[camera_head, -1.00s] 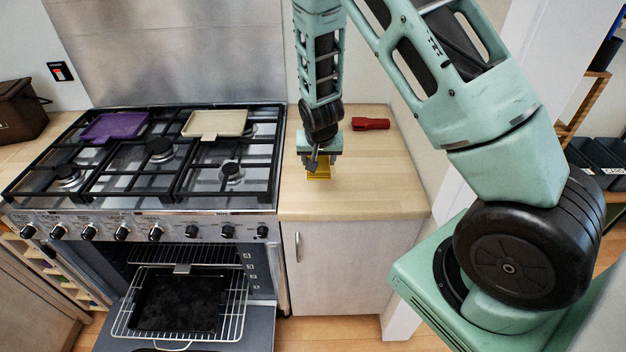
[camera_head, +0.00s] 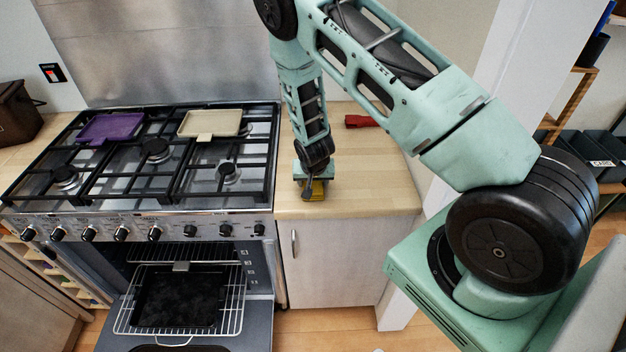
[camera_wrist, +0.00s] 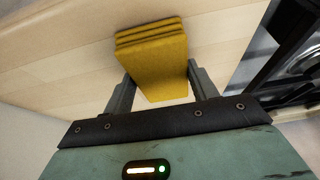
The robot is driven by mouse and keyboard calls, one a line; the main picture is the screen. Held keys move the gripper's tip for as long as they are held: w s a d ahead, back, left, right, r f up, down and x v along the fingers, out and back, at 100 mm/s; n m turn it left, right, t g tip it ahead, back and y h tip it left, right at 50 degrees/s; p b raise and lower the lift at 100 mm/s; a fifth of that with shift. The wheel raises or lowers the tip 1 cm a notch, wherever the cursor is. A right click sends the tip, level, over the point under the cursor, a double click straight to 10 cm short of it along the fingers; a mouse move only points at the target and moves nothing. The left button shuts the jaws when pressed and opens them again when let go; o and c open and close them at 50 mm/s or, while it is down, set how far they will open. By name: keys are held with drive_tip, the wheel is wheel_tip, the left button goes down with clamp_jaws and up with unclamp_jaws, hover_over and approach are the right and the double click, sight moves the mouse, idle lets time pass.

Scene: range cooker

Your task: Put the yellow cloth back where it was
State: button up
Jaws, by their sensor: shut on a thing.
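The yellow cloth (camera_wrist: 158,62) is a thick folded stack with several layers. In the wrist view it sits between the two fingers of my gripper (camera_wrist: 162,92), which is shut on it. In the head view the yellow cloth (camera_head: 318,190) shows only as a small patch below my gripper (camera_head: 312,186), near the front edge of the wooden worktop (camera_head: 365,190), right of the cooker. My gripper hides much of the cloth there. I cannot tell whether the cloth touches the worktop.
The cooker (camera_head: 150,228) stands left, its oven door open with a wire rack and black tray (camera_head: 180,297) out. A purple item (camera_head: 112,128) and a cream item (camera_head: 210,123) lie on the hob. A red item (camera_head: 366,121) lies at the worktop's back. The worktop's right part is clear.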

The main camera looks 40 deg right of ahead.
drive_tip(key=shift+f, duration=0.2)
drive_tip(key=o, duration=0.9)
drive_tip(key=shift+o, duration=0.2)
